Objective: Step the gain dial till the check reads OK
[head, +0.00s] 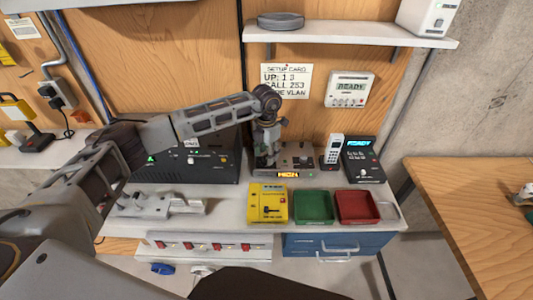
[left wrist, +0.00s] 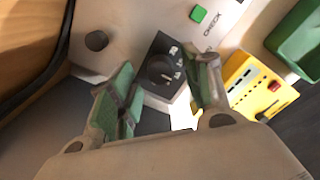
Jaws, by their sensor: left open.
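The grey control box (head: 297,178) stands at the back of the bench. Its small amber display (head: 288,174) is lit; its word looks like HIGH, but is too small to be sure. My left gripper (head: 267,155) is over the box's left part and hides the dial in the head view. In the left wrist view, the dark gain dial (left wrist: 160,70) sits on a black square plate between the fingers of my left gripper (left wrist: 165,85). The fingers are open, one each side; contact cannot be told. A green button (left wrist: 198,14) by the word CHECK is beyond it. My right gripper is not seen.
A yellow box (head: 268,204), a green tray (head: 313,207) and a red tray (head: 357,206) stand in front. A phone (head: 333,150) and a black device (head: 363,160) are to the right. A black unit (head: 200,165) is to the left, and a shelf (head: 345,36) hangs above.

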